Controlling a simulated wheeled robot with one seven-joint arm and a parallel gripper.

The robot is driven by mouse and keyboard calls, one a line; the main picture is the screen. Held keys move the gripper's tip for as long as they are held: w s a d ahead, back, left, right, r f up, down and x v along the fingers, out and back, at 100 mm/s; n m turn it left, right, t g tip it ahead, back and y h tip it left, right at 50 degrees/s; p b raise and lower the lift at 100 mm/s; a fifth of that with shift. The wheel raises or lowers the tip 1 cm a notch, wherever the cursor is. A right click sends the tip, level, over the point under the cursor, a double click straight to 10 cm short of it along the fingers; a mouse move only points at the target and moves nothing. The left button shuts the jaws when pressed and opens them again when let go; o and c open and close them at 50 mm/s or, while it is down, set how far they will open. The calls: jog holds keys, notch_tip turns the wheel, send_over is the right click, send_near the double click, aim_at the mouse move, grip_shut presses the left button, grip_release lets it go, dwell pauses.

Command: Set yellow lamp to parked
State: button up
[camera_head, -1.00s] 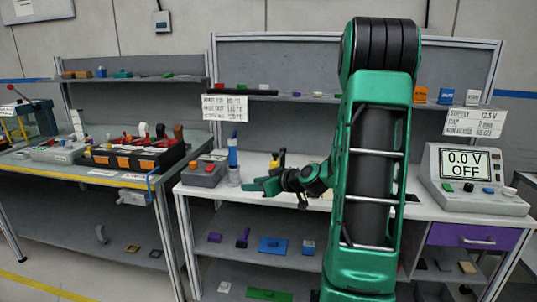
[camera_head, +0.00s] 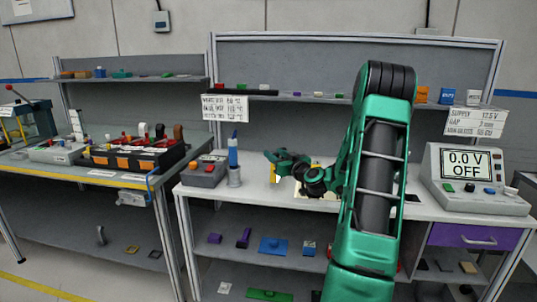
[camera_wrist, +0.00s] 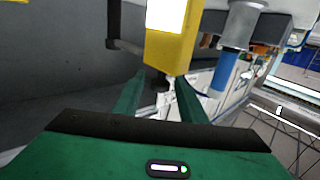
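The yellow lamp (camera_wrist: 168,45) fills the top middle of the wrist view. It is a yellow block with a bright white face and a dark knob below it. My gripper (camera_wrist: 160,76) has its two green fingers apart, with the lamp's lower end at their tips. I cannot tell whether they touch or clamp it. In the head view my gripper (camera_head: 277,162) is over the white bench, with a bit of yellow lamp (camera_head: 273,173) beside it; the rest is hidden. A bright patch shows on the bench below the arm.
A blue-handled tool in a grey cup (camera_head: 234,177) stands just left of my gripper; the cup also shows in the wrist view (camera_wrist: 243,22). A grey button box (camera_head: 204,171) is further left. A supply unit (camera_head: 470,180) reading 0.0 V OFF is at right on the white bench (camera_head: 255,198).

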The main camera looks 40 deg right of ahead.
jog(key=shift+x, duration=1.95)
jog(key=shift+c, duration=0.3)
grip_shut()
